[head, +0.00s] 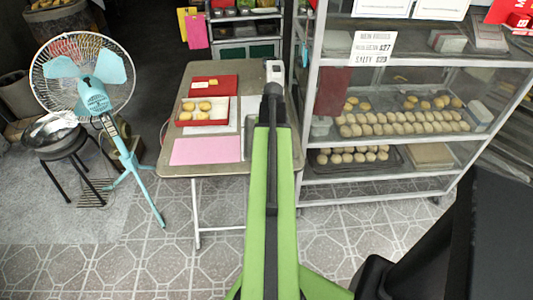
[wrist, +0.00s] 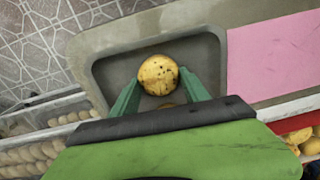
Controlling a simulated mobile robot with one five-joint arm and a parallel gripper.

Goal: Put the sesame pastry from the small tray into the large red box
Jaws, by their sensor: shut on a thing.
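The sesame pastry (wrist: 158,75), round, golden and dark-speckled, shows in the wrist view between the two green fingers of my gripper (wrist: 161,84). My gripper is shut on it. The small grey tray (wrist: 98,73) lies below and around the pastry; whether the pastry touches it I cannot tell. The large red box (head: 200,123) stands on the table left of my arm in the head view, with several yellow pastries inside. Its corner also shows at the wrist view's lower right (wrist: 290,123).
A pink sheet (head: 206,151) lies on the table (head: 181,160) in front of the red box. A red lid (head: 228,81) lies behind the box. A glass-sided shelf rack (head: 309,100) with trays of buns stands close on the right. A blue fan (head: 92,95) stands left.

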